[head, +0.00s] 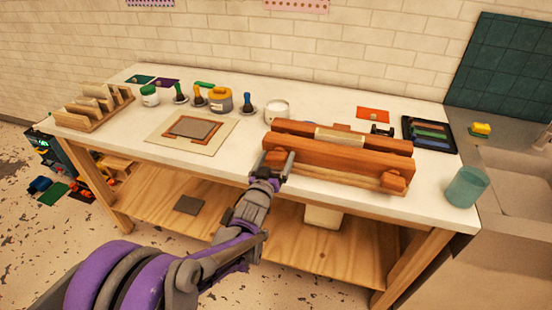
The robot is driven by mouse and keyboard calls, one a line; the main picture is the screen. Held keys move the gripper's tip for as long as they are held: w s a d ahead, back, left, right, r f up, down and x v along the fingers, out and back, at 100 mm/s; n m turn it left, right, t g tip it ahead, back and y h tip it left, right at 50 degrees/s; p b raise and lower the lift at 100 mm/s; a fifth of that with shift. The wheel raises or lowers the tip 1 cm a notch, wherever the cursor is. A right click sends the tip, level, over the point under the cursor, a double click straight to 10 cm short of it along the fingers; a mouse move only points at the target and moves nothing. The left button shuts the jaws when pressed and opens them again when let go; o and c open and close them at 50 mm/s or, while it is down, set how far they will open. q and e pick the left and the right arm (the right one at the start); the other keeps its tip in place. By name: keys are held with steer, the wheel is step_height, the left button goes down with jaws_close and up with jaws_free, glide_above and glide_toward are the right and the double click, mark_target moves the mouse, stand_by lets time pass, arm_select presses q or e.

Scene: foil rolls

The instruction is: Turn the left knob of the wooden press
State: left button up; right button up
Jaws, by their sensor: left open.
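The wooden press (340,164) stands at the front right of the white-topped table, with two long reddish-brown bars and a pale roll or block (340,136) between them near the back. Its right knob (393,182) is in plain view on the front bar. Its left knob (275,157) is partly hidden by my left gripper (278,164). My left gripper is open at the left end of the front bar, with its fingers at the left knob; I cannot tell whether they touch it. My right gripper is not in view.
A wooden rack (92,108) is at the far left. A teal cup (467,187) stands near the right front corner. A black tray (430,133) lies behind it.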

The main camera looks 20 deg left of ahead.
arm_select(q)
steer(key=c, duration=1.2)
steer(key=shift+o, duration=0.2)
steer(key=shift+d+m+b, duration=0.1)
steer(key=shift+m+b, duration=0.25)
steer(key=shift+m, duration=1.65)
steer(key=o, duration=1.2)
steer(key=shift+s, duration=0.1)
steer(key=shift+c, duration=0.2)
steer(key=s, duration=1)
steer(key=shift+s+a+b, duration=0.2)
steer(key=shift+s+b, duration=0.15)
steer(key=shift+s, duration=0.05)
